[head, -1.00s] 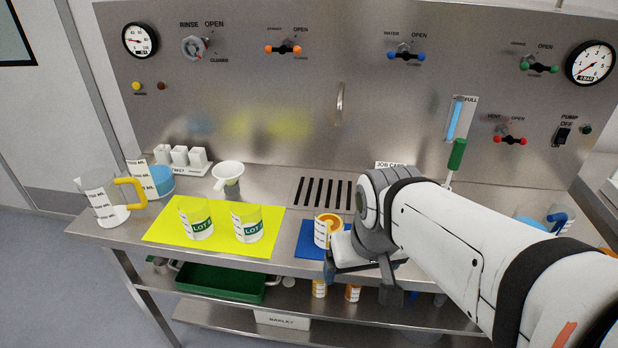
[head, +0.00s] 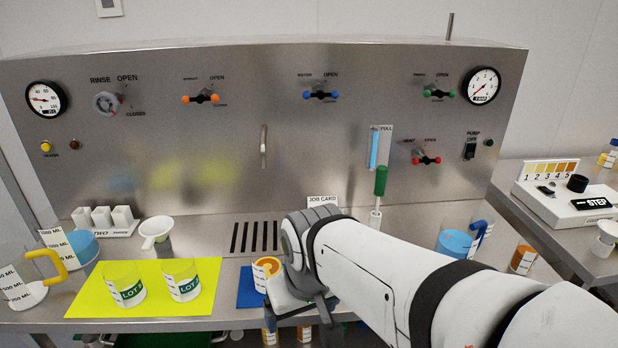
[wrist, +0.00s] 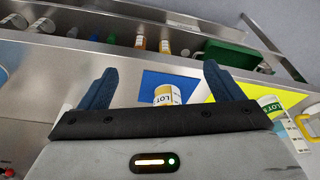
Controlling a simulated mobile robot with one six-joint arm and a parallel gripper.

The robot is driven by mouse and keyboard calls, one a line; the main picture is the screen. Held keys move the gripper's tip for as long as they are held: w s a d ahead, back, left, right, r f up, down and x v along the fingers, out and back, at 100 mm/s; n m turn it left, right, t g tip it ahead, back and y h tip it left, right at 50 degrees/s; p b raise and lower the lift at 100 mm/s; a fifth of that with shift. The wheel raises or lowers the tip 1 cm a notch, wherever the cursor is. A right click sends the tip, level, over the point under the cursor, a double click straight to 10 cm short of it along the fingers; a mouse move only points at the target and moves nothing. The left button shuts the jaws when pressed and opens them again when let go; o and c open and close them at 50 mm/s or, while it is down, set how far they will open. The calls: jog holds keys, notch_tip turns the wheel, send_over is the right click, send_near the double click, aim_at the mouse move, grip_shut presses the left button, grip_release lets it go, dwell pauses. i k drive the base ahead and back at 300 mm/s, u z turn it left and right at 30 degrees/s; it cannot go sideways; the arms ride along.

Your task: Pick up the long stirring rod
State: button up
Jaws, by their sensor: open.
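A slim upright tool with a green handle (head: 380,181) and a pale lower end stands at the back of the bench, below the blue level gauge. It may be the stirring rod, but I cannot tell for sure. My gripper is largely hidden behind my own arm in the head view, low beside the blue mat (head: 250,287). In the wrist view my gripper (wrist: 158,70) is open with its two blue fingers wide apart and nothing held. An orange-and-white jar (head: 266,270) stands on the blue mat; it shows in the wrist view (wrist: 167,95), near the gripper's base.
Two LOT beakers (head: 182,281) stand on a yellow mat (head: 90,300). A funnel (head: 157,232), a yellow-handled jug (head: 25,285) and a slotted drain (head: 255,237) are left of my arm. A blue-filled jug (head: 458,243) is right. A panel with valves (head: 320,95) rises behind.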

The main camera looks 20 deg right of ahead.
aim_at(381, 171)
jog(key=u, duration=0.45)
jog(key=k, duration=1.45)
jog(key=z, duration=1.45)
jog(key=i, duration=1.5)
jog(key=z, duration=0.05)
